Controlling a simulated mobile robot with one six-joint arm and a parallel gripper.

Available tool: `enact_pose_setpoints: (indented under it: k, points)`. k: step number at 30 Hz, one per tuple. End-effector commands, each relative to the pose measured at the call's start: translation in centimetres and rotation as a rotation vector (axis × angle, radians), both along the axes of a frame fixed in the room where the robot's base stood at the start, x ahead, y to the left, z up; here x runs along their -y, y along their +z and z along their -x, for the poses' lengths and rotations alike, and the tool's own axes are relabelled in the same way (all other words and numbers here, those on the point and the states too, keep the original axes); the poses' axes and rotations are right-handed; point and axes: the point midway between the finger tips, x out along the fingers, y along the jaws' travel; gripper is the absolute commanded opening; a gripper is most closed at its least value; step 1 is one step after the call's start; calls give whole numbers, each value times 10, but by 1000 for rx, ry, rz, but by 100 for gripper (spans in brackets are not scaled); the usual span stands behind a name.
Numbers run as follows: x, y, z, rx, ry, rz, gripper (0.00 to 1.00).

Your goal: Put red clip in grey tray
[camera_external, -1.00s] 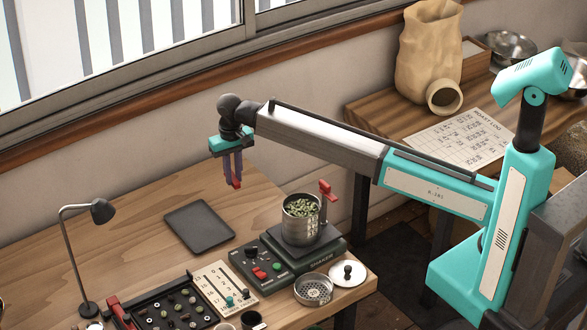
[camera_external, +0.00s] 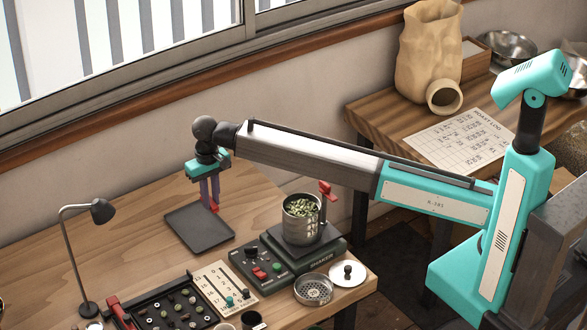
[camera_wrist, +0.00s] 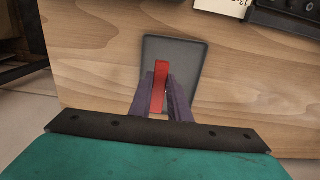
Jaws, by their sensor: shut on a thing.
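The red clip (camera_wrist: 161,84) is between the purple fingers of my gripper (camera_wrist: 165,92) in the wrist view. My gripper (camera_external: 211,203) is shut on it, and a small red bit of the clip (camera_external: 213,208) shows at the fingertips in the external view. The grey tray (camera_external: 201,232) is a flat dark tray lying on the wooden table. In the wrist view the clip appears over the tray (camera_wrist: 188,54). My gripper is near the tray's far right side in the external view. The clip seems held above the tray; the exact height is hard to tell.
A desk lamp (camera_external: 101,211) stands left of the tray. A shaker (camera_external: 318,258) with a metal cup of green beans (camera_external: 301,221) and a red-topped clamp (camera_external: 327,190) stands to the right. A bean sorting board (camera_external: 170,304) lies in front. The table behind the tray is clear.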

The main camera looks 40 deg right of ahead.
Motion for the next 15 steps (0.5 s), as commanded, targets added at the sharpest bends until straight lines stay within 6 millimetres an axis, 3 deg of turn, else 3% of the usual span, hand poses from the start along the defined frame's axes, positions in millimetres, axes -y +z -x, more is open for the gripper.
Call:
enact_pose_setpoints:
  k: [9, 15]
  points:
    - [1, -41, 1, -2, 0, 1, 0]
    - [0, -57, 0, -1, 0, 1, 0]
